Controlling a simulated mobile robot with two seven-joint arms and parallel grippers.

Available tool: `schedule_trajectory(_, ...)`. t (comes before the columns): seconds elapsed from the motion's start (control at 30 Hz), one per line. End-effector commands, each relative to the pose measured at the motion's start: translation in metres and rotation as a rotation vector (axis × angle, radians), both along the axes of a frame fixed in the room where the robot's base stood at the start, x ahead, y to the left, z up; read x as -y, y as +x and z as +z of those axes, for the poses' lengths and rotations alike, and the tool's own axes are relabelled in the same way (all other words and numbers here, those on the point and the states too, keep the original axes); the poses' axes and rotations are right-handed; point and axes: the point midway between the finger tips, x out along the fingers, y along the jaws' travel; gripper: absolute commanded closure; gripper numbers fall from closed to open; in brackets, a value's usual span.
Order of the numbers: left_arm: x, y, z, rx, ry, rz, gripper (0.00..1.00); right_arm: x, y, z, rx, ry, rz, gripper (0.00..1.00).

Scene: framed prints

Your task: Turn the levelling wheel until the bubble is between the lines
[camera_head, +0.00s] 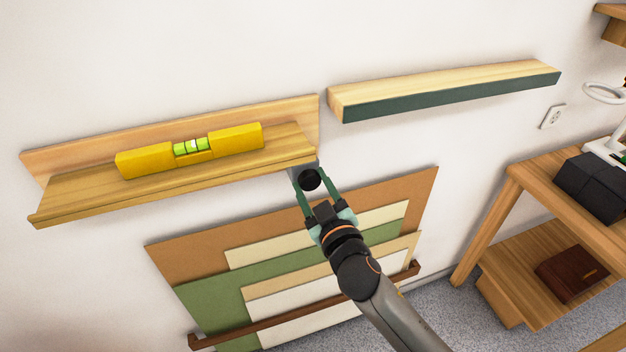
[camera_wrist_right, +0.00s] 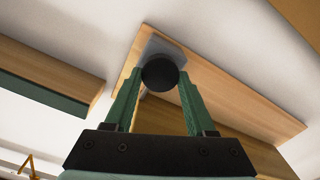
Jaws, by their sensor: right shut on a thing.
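A yellow spirit level (camera_head: 236,138) lies on a wooden picture ledge (camera_head: 80,200) on the wall. Its green vial (camera_head: 191,146) shows a pale bubble near the middle; whether it is between the lines is too small to tell. The black levelling wheel (camera_head: 310,180) sits below the ledge's right end on a grey bracket; it also shows in the right wrist view (camera_wrist_right: 159,74). My right gripper (camera_head: 312,184) has its green fingers on either side of the wheel and is shut on it. My left gripper is not in view.
A second shelf with a dark green front (camera_head: 450,96) hangs to the right. A wooden side table (camera_head: 540,175) with dark boxes (camera_head: 592,185) stands at the right.

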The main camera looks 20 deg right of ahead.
Motion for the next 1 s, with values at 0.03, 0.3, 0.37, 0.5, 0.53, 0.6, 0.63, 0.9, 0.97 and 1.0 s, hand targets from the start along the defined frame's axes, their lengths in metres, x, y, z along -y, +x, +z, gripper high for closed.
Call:
schedule_trajectory(0.03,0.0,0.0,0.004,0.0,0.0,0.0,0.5,0.0,0.001,0.004,0.006,-0.041,0.0,1.0)
schedule_trajectory(0.3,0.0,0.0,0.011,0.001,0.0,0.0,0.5,-0.001,0.001,0.003,0.014,-0.231,-0.001,1.0)
schedule_trajectory(0.37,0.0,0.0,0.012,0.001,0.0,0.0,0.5,-0.001,0.001,0.003,0.015,-0.261,0.0,1.0)
schedule_trajectory(0.5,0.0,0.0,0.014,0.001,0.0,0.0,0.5,-0.001,0.001,0.003,0.016,-0.316,0.0,1.0)
schedule_trajectory(0.53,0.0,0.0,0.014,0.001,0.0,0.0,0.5,-0.001,0.001,0.002,0.018,-0.324,0.0,1.0)
schedule_trajectory(0.6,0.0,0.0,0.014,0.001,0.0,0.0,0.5,-0.001,0.001,0.002,0.018,-0.34,0.0,1.0)
schedule_trajectory(0.63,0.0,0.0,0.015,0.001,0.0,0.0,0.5,-0.001,0.001,0.002,0.018,-0.346,0.0,1.0)
schedule_trajectory(0.9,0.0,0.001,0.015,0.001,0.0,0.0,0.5,-0.001,0.001,0.002,0.021,-0.362,0.0,1.0)
schedule_trajectory(0.97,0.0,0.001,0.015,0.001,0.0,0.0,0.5,-0.001,0.001,0.002,0.021,-0.362,0.0,1.0)
schedule_trajectory(1.0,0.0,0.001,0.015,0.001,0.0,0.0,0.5,-0.001,0.001,0.003,0.021,-0.362,0.0,1.0)
